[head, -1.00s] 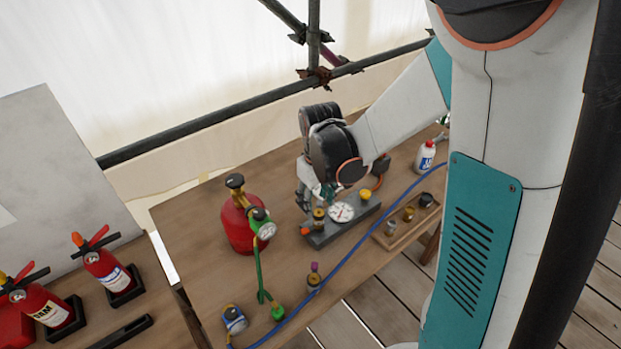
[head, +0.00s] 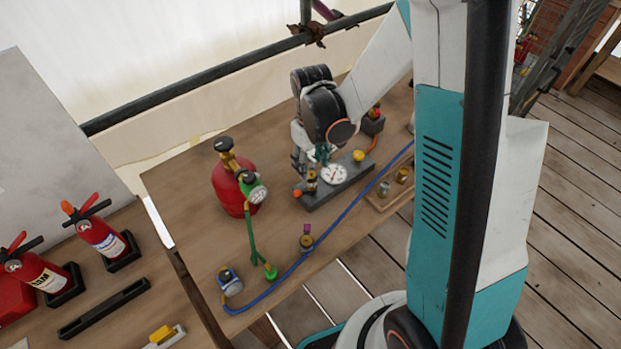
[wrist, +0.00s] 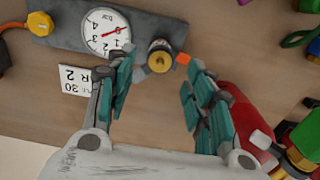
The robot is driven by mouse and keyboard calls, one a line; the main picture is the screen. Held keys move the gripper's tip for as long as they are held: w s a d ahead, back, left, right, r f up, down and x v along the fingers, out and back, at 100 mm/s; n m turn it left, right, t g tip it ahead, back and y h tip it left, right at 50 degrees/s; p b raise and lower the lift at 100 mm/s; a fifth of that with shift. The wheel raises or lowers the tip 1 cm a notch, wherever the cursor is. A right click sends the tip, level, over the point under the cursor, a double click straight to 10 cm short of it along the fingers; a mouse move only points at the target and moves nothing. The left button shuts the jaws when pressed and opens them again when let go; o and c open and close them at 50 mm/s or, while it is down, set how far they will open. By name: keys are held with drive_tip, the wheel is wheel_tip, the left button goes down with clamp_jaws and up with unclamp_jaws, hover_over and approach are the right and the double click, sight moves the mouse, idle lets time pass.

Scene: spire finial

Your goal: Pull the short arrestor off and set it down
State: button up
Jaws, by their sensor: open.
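A grey test block (head: 345,187) with a round white gauge (head: 334,174) lies on the wooden table. A short brass arrestor (head: 311,181) stands upright at its left end, beside an orange tip. In the wrist view the arrestor (wrist: 160,56) is seen from above, with a dark ring around its brass top. My gripper (wrist: 160,68) is open, one finger on each side of the arrestor, with visible gaps and nothing held. In the head view my gripper (head: 314,160) is just above the block's left end. The arrestor's lower part is hidden from above.
A red cylinder (head: 229,188) with a green regulator stands left of the block, close to a finger in the wrist view. A purple-topped brass fitting (head: 306,240) stands in front, near a blue hose (head: 335,225). A tray (head: 378,204) with fittings lies right. Bare table lies between cylinder and block.

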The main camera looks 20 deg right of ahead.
sight(311, 174)
wheel_tip(311, 174, down, 8)
drive_tip(key=b, duration=0.5)
drive_tip(key=shift+b, duration=0.4)
drive_tip(key=shift+r, duration=0.1)
idle(1.0)
clamp_jaws()
drive_tip(key=shift+r, duration=0.2)
drive_tip(key=shift+r+p, duration=1.8)
drive_tip(key=shift+r, duration=1.05)
